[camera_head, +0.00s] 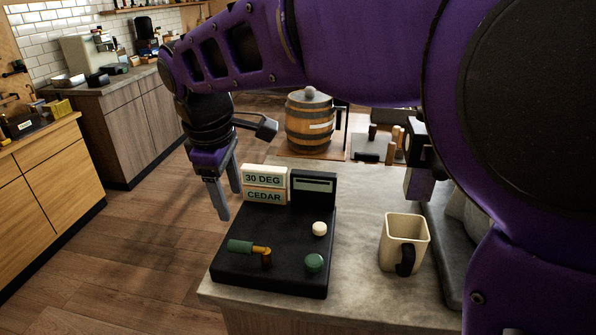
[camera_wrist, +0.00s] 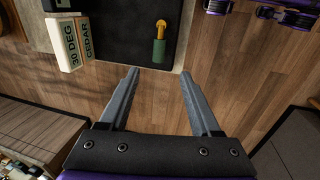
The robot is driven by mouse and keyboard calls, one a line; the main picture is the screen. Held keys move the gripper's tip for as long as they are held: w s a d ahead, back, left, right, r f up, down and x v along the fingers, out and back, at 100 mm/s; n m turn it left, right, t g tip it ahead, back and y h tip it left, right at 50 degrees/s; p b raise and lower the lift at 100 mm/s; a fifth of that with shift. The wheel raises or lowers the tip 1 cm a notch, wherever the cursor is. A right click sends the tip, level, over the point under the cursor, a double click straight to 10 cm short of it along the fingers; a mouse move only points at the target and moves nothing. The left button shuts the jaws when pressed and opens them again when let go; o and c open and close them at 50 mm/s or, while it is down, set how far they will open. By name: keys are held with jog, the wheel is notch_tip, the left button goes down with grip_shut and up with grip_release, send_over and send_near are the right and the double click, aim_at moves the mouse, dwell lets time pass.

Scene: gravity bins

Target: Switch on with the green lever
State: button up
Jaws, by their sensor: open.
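The green lever (camera_head: 241,247) has a green grip on a brass pivot and lies sideways on a black control panel (camera_head: 240,277), its grip pointing left. A white knob (camera_head: 320,229) and a green knob (camera_head: 314,262) sit to its right. My gripper (camera_head: 230,204) is open and empty, above and beyond the panel's left edge. In the wrist view the lever (camera_wrist: 159,48) is beyond the tips of my gripper (camera_wrist: 154,72), apart from them. The panel (camera_wrist: 115,35) shows there too.
A beige mug (camera_head: 402,236) stands right of the panel on the grey counter (camera_head: 360,285). A barrel (camera_head: 310,124) stands behind. Open floor lies left.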

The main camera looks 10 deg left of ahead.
aim_at(244, 244)
jog(key=w+f, duration=0.1)
jog(key=f, duration=0.4)
jog(key=w+f+b, duration=0.1)
jog(key=f, duration=0.4)
jog(key=w+f, duration=0.1)
jog(key=f, duration=0.3)
jog(key=shift+f, duration=0.4)
jog(key=shift+c, duration=0.2)
grip_shut()
dwell(0.3)
